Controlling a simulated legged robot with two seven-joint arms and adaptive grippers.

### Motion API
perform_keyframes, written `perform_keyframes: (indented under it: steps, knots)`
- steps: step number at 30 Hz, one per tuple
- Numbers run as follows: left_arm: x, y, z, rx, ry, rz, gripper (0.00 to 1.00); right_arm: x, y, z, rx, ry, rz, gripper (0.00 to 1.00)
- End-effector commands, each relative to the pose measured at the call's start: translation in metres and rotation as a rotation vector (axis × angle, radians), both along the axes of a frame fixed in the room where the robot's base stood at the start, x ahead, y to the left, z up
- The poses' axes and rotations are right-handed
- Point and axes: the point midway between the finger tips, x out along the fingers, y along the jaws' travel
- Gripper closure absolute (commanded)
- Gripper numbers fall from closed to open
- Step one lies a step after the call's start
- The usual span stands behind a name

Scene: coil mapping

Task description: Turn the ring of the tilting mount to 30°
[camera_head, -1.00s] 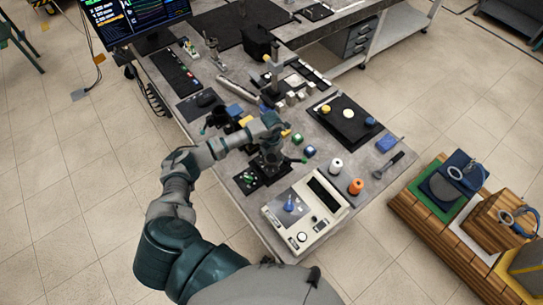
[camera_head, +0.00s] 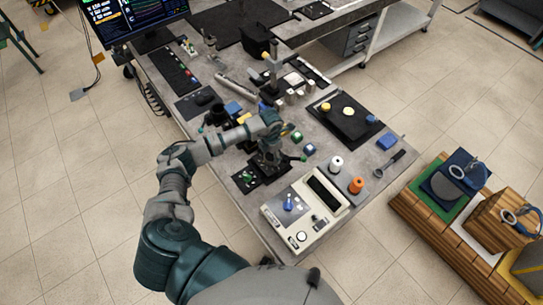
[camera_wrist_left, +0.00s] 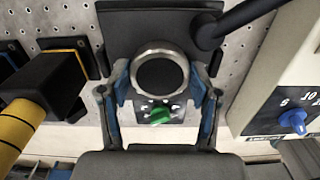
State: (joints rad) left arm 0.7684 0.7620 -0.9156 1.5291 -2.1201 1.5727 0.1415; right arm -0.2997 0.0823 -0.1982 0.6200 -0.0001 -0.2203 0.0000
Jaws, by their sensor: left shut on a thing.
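The tilting mount (camera_head: 268,160) is a dark device near the front left of the bench, partly covered by my left gripper (camera_head: 282,130) in the head view. In the left wrist view its ring (camera_wrist_left: 160,50) is a silver rim around a dark round disc. My left gripper (camera_wrist_left: 161,85) has its two blue-lined fingers on either side of this ring, shut on it. A green knob (camera_wrist_left: 160,115) on a small marked plate shows just below the ring. I cannot read the ring's angle. My right gripper is not in view.
A beige instrument (camera_head: 304,210) with a blue knob (camera_wrist_left: 293,118) stands close to the right. White (camera_head: 336,163) and orange (camera_head: 356,185) spools stand beyond it.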

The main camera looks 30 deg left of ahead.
Motion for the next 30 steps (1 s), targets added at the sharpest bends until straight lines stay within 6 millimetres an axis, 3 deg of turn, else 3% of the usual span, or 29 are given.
perform_keyframes:
  steps: [6, 22, 25, 30]
  knots:
    - [-0.001, 0.002, -0.005, 0.005, 0.004, -0.202, 0.72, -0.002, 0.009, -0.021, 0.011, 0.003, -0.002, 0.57]
    - [-0.001, 0.002, -0.004, 0.003, 0.004, -0.647, 0.72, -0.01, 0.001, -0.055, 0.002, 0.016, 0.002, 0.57]
    - [-0.001, 0.002, -0.003, 0.004, 0.002, -0.701, 0.72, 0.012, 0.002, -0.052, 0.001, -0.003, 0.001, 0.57]
    - [-0.001, 0.002, -0.002, 0.003, 0.003, -0.766, 0.72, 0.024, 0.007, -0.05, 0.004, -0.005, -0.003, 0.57]
